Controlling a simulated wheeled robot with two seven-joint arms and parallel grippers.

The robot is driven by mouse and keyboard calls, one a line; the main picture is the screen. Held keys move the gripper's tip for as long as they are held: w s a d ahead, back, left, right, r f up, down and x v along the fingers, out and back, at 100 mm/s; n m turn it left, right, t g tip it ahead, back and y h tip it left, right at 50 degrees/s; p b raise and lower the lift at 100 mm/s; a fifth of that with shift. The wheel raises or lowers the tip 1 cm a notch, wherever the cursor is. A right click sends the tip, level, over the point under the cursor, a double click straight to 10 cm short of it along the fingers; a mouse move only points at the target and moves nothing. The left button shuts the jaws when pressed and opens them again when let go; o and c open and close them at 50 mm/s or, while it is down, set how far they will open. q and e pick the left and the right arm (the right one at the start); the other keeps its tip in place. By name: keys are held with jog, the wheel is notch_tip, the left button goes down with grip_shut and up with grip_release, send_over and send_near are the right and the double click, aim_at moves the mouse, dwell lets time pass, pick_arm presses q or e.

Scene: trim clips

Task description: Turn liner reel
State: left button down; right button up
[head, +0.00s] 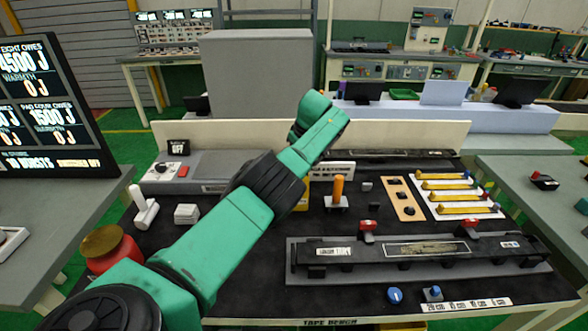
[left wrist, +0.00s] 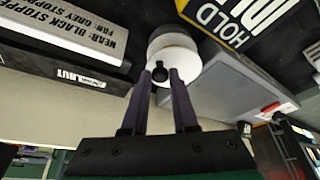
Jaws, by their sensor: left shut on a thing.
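The liner reel (left wrist: 174,48) shows in the left wrist view as a white round body with a small black knob (left wrist: 160,73) on its near face. My left gripper (left wrist: 162,80) has its two dark fingers closed around this knob. In the head view my green left arm reaches across the bench from the lower left, and it hides the reel and the gripper. My right gripper is in neither view.
A yellow-edged "HOLD" sign (left wrist: 239,22) and a grey box (left wrist: 225,85) stand close to the reel. In the head view, an orange-handled lever (head: 338,187), a white lever (head: 144,206) and a long black fixture (head: 420,258) occupy the bench.

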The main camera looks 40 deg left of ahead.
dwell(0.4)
pick_arm(q)
jog(key=c, duration=0.7)
grip_release()
jog(key=b+v, duration=0.1)
jog(key=v, duration=1.3)
jog(key=shift+r, duration=0.25)
